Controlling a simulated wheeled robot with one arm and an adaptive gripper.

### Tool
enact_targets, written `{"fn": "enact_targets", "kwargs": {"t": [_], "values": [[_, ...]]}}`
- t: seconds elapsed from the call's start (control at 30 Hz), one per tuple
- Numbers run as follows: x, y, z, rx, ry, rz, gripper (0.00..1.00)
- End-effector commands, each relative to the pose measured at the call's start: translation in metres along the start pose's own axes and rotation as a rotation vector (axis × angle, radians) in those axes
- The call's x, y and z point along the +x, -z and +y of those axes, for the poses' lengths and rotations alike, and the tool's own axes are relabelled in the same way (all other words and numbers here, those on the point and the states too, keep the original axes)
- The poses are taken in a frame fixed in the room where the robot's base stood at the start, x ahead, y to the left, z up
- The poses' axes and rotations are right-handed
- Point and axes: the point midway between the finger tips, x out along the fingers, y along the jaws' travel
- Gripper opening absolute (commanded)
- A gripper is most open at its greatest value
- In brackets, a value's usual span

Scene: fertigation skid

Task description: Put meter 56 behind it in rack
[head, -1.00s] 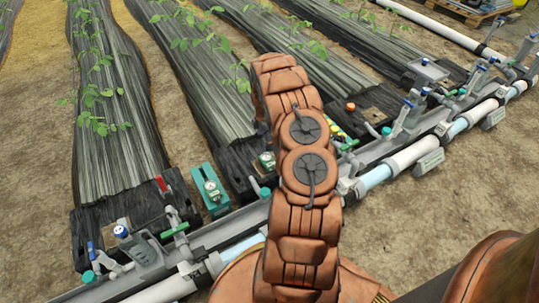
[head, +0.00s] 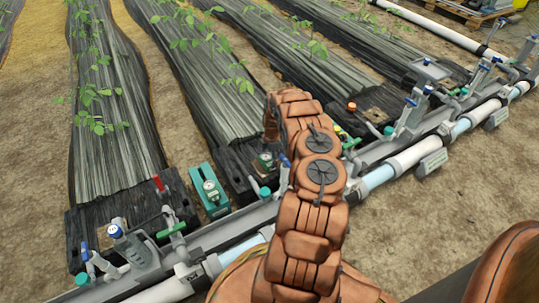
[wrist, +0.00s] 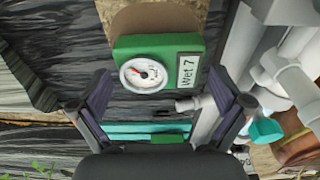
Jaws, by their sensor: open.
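A green meter (wrist: 160,65) with a round white dial and a label that seems to read "Wet 7" lies ahead of my fingers in the wrist view. I cannot read a 56 on it. It seems to be the green meter (head: 266,161) on the black mat in the head view, left of my arm. My gripper (wrist: 160,100) is open and empty, its fingers apart to either side and short of the meter. A teal rack (head: 203,173) with another dial meter (head: 211,190) in it stands to the left. A teal strip (wrist: 120,128), likely that rack, crosses low in the wrist view.
A grey rail and pipe line (head: 385,165) with valves runs diagonally across the front. In the wrist view, grey pipe fittings (wrist: 280,70) are close to the right finger. My arm hides part of the rail.

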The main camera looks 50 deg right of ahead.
Motion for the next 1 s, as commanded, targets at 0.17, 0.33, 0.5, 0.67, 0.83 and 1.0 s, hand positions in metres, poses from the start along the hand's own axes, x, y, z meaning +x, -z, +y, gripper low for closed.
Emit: {"fn": "enact_targets", "kwargs": {"t": [0.17, 0.33, 0.5, 0.67, 0.83, 1.0], "values": [[0.028, 0.0, 0.0, 0.001, 0.0, 0.002, 1.0], [0.039, 0.0, 0.0, 0.001, 0.001, 0.001, 1.0], [0.039, 0.0, 0.0, 0.001, 0.001, 0.001, 1.0], [0.038, 0.0, -0.001, 0.001, 0.001, 0.001, 0.92], [0.038, 0.001, -0.001, 0.001, 0.001, 0.001, 0.74], [0.039, 0.001, -0.001, 0.001, 0.001, 0.001, 0.56]]}}
